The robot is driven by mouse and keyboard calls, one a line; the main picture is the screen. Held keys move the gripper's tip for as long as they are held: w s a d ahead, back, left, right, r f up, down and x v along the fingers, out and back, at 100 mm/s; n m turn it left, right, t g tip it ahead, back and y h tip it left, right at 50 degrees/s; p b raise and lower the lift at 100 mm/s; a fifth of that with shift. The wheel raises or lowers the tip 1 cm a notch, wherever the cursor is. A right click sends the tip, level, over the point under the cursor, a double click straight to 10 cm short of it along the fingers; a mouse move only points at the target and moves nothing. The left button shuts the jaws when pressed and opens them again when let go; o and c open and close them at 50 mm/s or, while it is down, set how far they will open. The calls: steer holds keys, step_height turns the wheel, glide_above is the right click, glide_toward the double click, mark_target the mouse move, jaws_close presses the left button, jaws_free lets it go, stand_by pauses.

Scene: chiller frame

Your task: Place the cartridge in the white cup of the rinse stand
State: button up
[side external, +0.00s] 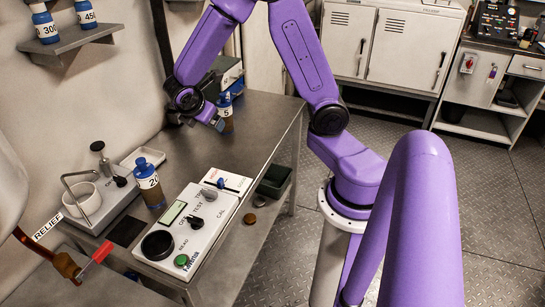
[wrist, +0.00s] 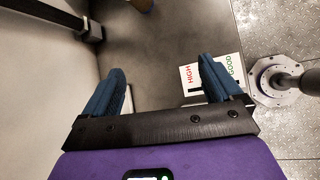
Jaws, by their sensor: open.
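The white cup (side external: 82,198) stands in the rinse stand (side external: 104,205), under a bent metal rod, at the left end of the bench. I cannot surely tell which thing is the cartridge; a small grey and blue piece (side external: 220,183) lies by a white card at the back of the tester. My gripper (side external: 218,124) is over the far part of the bench, beside a blue-capped bottle (side external: 226,112) and well away from the cup.
A blue-capped bottle marked 20 (side external: 149,185) stands between the rinse stand and the tester (side external: 185,230). A dark green bin (side external: 274,181) is at the bench's right edge. The bench middle is clear.

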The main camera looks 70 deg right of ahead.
steer(key=s+a+r+m+y, duration=0.2)
steer(key=s+a+y, duration=0.1)
steer(key=s+a, duration=0.6)
steer(key=shift+s+y, duration=0.4)
steer(key=shift+s, duration=0.65)
steer(key=s+a+y, duration=0.1)
steer(key=s, duration=0.4)
steer(key=s+a+r+m+g+y, duration=0.1)
steer(key=s+a+y, duration=0.1)
steer(key=s, duration=0.3)
steer(key=s+a+g+y, duration=0.1)
steer(key=s+a, duration=0.1)
steer(key=s, duration=0.3)
steer(key=shift+a+r+m+y, duration=0.2)
steer(key=shift+r+m+y, duration=0.05)
steer(key=shift+m+y, duration=0.05)
